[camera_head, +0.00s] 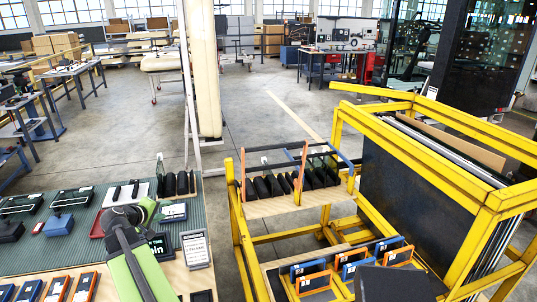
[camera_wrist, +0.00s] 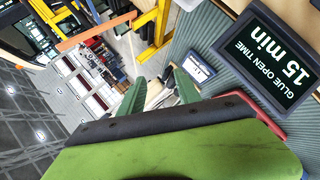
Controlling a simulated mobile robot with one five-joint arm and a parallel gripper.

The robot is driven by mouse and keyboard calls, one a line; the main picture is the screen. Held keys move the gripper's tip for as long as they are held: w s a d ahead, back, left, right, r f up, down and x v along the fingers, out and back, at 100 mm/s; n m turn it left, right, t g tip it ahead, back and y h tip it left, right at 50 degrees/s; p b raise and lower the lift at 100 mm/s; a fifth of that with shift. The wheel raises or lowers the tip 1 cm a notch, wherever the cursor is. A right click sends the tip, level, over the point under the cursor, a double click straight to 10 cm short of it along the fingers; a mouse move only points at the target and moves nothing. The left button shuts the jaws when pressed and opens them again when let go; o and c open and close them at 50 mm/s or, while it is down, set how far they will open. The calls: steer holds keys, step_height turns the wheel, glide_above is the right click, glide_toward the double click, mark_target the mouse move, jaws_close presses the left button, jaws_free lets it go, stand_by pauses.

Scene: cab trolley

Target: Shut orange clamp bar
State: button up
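Two upright orange bars stand at the front of the yellow trolley's upper rack, in the head view. The left orange bar (camera_head: 243,175) is nearly vertical and the right orange bar (camera_head: 302,173) leans slightly; I cannot tell which is the clamp bar. Black padded pieces (camera_head: 268,187) sit in the rack behind them. An orange bar (camera_wrist: 97,32) also crosses the upper left of the wrist view. My gripper (camera_wrist: 160,76) shows two green fingers spread apart with nothing held between them. In the head view it is over the bench, left of the trolley and apart from the bars.
The yellow trolley frame (camera_head: 237,222) holds dark panels (camera_head: 415,195) at right. The green-matted bench (camera_head: 85,238) carries tools, a timer display (camera_wrist: 268,62) and a sign (camera_head: 195,248). Open floor lies behind.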

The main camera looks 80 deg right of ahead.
steer(key=s+d+r+g+h+b, duration=0.1)
steer(key=s+d+r+g+h, duration=0.3)
steer(key=s+d, duration=1.15)
steer(key=n+g+h+b, duration=0.1)
glide_toward(272, 148)
steer(key=x, duration=1)
steer(key=shift+w+d+f, duration=0.15)
steer(key=shift+w+d, duration=0.05)
steer(key=shift+d, duration=0.25)
jaws_close()
